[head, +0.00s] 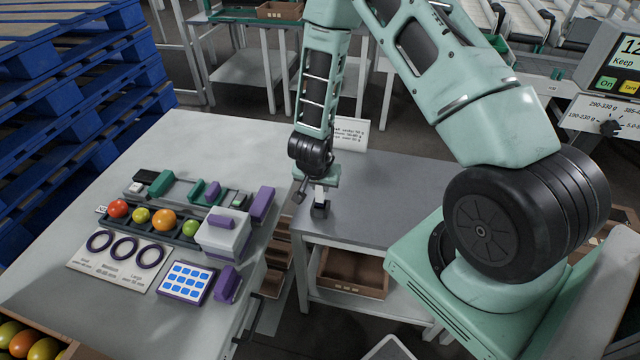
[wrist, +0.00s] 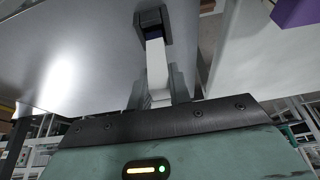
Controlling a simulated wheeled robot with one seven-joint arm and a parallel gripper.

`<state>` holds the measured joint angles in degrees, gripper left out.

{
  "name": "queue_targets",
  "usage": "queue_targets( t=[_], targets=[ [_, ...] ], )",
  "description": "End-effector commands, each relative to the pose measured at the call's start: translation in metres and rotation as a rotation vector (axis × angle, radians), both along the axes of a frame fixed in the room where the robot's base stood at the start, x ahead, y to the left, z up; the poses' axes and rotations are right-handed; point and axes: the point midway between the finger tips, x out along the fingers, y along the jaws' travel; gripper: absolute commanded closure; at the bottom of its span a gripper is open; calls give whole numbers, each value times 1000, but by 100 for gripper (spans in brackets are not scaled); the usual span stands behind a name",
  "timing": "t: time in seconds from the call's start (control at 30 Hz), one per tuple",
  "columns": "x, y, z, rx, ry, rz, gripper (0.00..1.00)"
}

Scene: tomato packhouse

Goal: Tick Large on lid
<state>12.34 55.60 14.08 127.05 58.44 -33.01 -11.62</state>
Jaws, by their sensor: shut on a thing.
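My gripper (head: 319,186) is over the left front part of the grey table, fingers pointing down. It is shut on a slim white marker-like piece (wrist: 157,62), which also shows just under the fingers in the head view (head: 319,197). The lower end of this piece is in or against a small dark block (head: 320,209), seen at the top of the wrist view (wrist: 153,22). I cannot tell whether the block is a holder or part of the piece. No lid with a readable Large box can be made out; a white box with a purple handle (head: 222,236) stands on the left table.
The pale left table (head: 185,138) bears a ring gauge sheet (head: 120,258), a row of tomatoes (head: 163,220), a blue-spotted tray (head: 186,283) and purple blocks (head: 262,204). A sign (head: 351,133) stands behind my gripper. The grey table (head: 400,185) is otherwise clear.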

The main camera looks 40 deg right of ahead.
Motion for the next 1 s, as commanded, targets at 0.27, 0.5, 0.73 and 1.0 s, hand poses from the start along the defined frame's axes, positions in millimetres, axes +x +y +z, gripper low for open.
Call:
queue_targets(
  t=[0.27, 0.5, 0.73, 1.0],
  targets=[
    [0, 0, -6, 0, 0, 0, 100],
    [0, 0, -11, 0, 0, 0, 100],
    [0, 0, -15, -1, -1, 0, 100],
    [0, 0, -20, 0, 0, 0, 100]
  ],
)
